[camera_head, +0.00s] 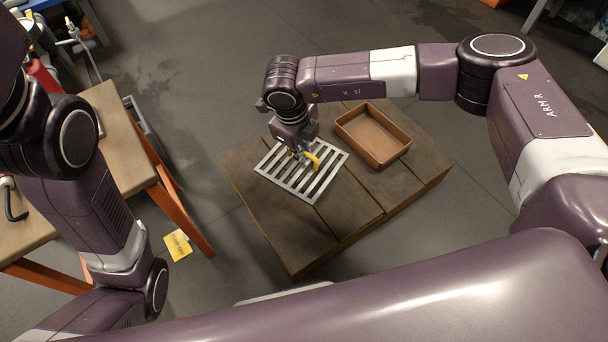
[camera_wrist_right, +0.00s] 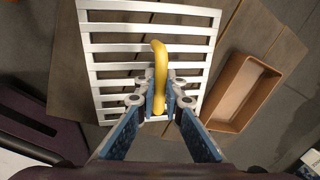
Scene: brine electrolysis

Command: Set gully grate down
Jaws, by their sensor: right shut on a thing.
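The gully grate (camera_head: 320,184) is a silver slatted metal panel with a yellow handle (camera_head: 313,160). In the head view it appears over the left part of a low wooden platform (camera_head: 345,228). Whether it touches the boards I cannot tell. My right gripper (camera_head: 303,155) is above the grate's middle. In the right wrist view the blue fingers of the right gripper (camera_wrist_right: 160,108) are closed on the yellow handle (camera_wrist_right: 160,62), and the grate (camera_wrist_right: 118,48) spreads out behind them. My left arm shows at the left of the head view, but its gripper is out of view.
A brown open tray (camera_head: 366,155) stands on the platform to the right of the grate. A workbench (camera_head: 112,130) with orange legs stands at the left. A yellow sign (camera_head: 178,246) lies on the grey floor near it. The platform's front boards are bare.

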